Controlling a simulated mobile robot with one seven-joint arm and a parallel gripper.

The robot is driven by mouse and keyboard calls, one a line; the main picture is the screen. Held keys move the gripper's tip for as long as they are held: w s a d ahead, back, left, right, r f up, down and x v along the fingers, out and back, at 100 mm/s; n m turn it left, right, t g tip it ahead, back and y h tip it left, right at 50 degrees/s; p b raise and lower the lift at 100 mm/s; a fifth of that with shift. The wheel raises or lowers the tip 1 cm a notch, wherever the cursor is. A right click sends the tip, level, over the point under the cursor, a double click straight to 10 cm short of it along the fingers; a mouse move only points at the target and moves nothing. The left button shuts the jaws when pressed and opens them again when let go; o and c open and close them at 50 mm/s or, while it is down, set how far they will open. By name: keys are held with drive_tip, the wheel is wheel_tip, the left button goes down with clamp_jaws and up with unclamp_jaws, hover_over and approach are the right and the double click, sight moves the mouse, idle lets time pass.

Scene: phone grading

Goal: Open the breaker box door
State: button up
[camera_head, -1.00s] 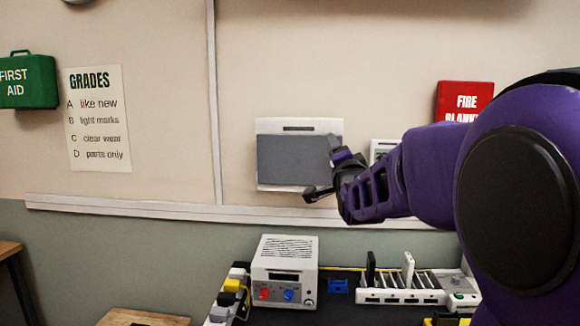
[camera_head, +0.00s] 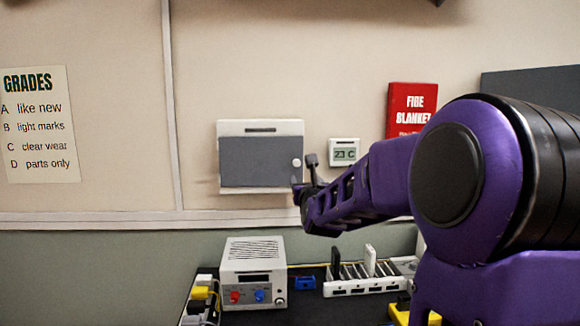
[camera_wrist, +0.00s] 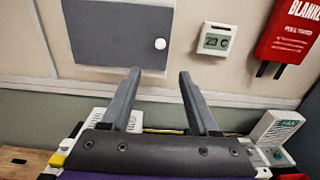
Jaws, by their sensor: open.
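The breaker box (camera_head: 260,126) is a white box on the wall with a grey door (camera_head: 255,162). The door looks closed, and a round white knob (camera_head: 296,162) sits near its right edge. The door also shows in the wrist view (camera_wrist: 110,35), with the knob (camera_wrist: 160,44) above the fingers. My gripper (camera_head: 304,176) is just right of and below the knob in the head view. In the wrist view my gripper (camera_wrist: 160,75) has its two fingers apart, with nothing between them, and the fingertips lie below the knob in the picture.
A thermostat (camera_head: 344,151) and a red fire blanket case (camera_head: 411,110) hang right of the box. Below stand a white power supply (camera_head: 253,272) and a charging rack (camera_head: 365,285) on a dark bench. A grades poster (camera_head: 40,125) hangs at left.

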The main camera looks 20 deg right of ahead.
sight(297, 163)
drive_tip(key=p+x, duration=0.3)
drive_tip(key=x, duration=1.4)
drive_tip(key=shift+w+d+f, duration=0.1)
drive_tip(key=shift+w, duration=0.05)
clamp_jaws()
idle(0.9)
